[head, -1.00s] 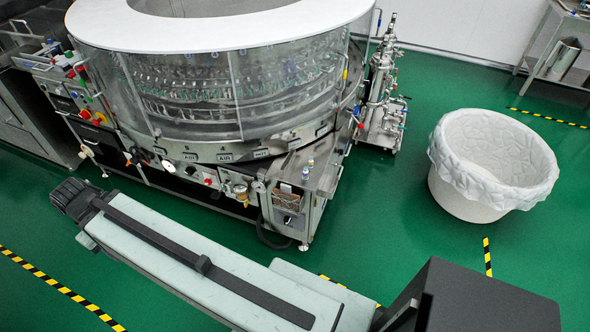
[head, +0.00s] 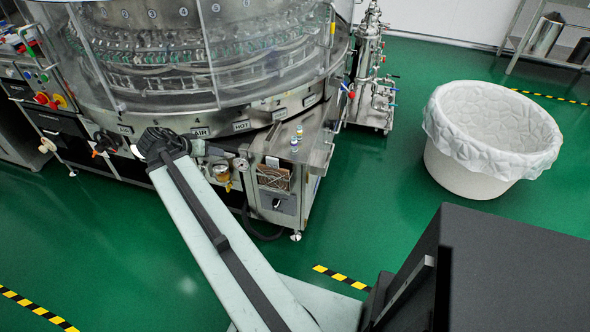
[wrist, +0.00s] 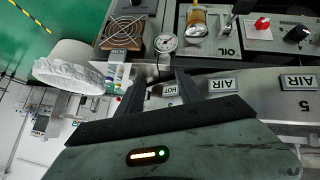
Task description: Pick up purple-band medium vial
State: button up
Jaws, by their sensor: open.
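Two small vials stand upright on the steel ledge (head: 284,157) at the washer's front right corner: a rear vial (head: 299,130) and a front vial (head: 293,145). They are too small for me to tell which has the purple band. Small pale vial shapes (wrist: 120,72) also show in the wrist view, left of my fingers. My gripper (head: 163,143) is left of the vials in the head view, in front of the washer and apart from them. In the wrist view my gripper (wrist: 156,84) has its two dark fingers spread, with nothing between them.
The rotary washer (head: 180,92) with its clear guard fills the back left. A gauge (head: 240,164) and a grille box (head: 273,178) sit beside and below the ledge. A white lined bin (head: 470,165) stands on the right. Green floor is clear between.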

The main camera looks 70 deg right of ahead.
jog(key=s+d+f+m+g+h+b, duration=0.1)
jog(key=s+d+f+m+b, duration=0.15)
jog(key=s+d, duration=0.3)
jog(key=s+d+f+m+g+h+b, duration=0.1)
jog(key=s+d+f+m+h+b, duration=0.1)
jog(key=s+d+f+b, duration=0.25)
jog(key=m+g+b, duration=0.1)
jog(key=m+g, duration=0.1)
jog(key=m, duration=0.1)
send_near(294, 138)
jog(key=d+f, duration=0.2)
jog(key=shift+h, duration=0.3)
jog(key=b+x, duration=0.1)
jog(key=x, duration=0.3)
jog(key=b+x, duration=0.2)
jog(key=x, duration=0.2)
jog(key=shift+s+r, duration=0.2)
jog(key=shift+s, duration=0.2)
jog(key=shift+a+r, duration=0.1)
grip_shut()
